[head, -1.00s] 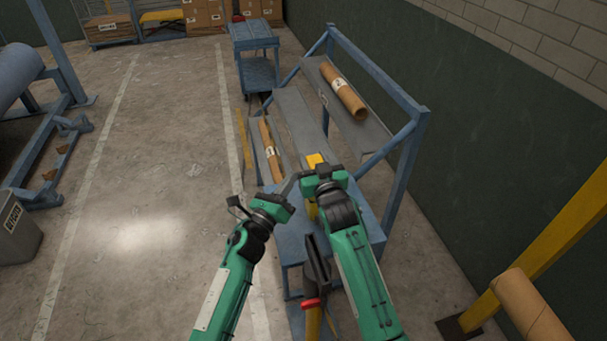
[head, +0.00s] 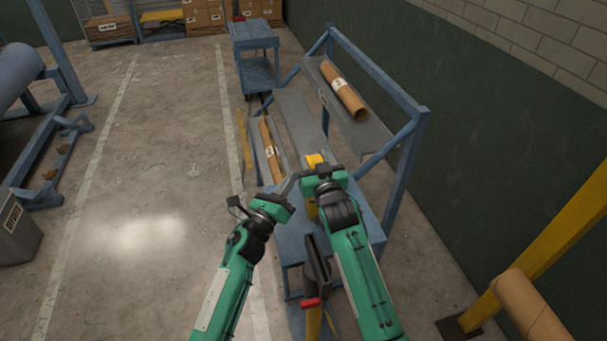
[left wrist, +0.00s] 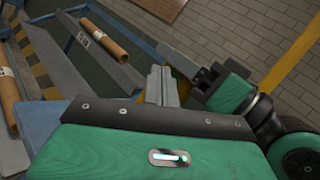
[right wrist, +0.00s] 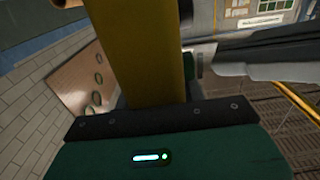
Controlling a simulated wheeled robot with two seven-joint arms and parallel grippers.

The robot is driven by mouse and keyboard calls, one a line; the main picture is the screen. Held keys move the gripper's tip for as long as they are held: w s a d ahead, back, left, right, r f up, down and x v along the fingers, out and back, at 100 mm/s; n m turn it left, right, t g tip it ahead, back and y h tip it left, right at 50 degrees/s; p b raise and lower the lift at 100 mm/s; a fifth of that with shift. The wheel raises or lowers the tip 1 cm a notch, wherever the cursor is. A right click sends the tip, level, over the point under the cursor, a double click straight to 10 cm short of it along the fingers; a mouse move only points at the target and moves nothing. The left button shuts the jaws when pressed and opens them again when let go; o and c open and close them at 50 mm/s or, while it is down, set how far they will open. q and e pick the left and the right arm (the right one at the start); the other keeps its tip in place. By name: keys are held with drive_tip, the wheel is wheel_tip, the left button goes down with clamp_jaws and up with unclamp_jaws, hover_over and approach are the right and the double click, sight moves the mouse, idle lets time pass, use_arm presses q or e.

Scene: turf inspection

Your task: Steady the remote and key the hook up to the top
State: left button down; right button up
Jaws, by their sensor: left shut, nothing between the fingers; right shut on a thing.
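My right gripper (head: 322,172) is shut on a yellow upright body, which I take to be the remote (head: 315,160). In the right wrist view the remote (right wrist: 140,45) fills the middle as a yellow column rising from the jaws. My left gripper (head: 297,178) is shut and empty, with its fingers pointing at the remote's side. In the right wrist view the left fingers (right wrist: 240,58) end close to a small green part beside the column; I cannot tell if they touch. The left wrist view shows the grey left fingers (left wrist: 161,86) together. I cannot make out the hook.
A blue rack (head: 408,170) to the right carries a brown roll (head: 344,91) on a sloped grey shelf. Another brown roll (head: 271,150) lies lower left. A blue cart (head: 255,50) stands beyond. A yellow post (head: 545,240) stands at right.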

use_arm(q)
drive_tip(key=shift+d, duration=0.15)
drive_tip(key=shift+w+d, duration=0.15)
drive_tip(key=shift+d, duration=0.15)
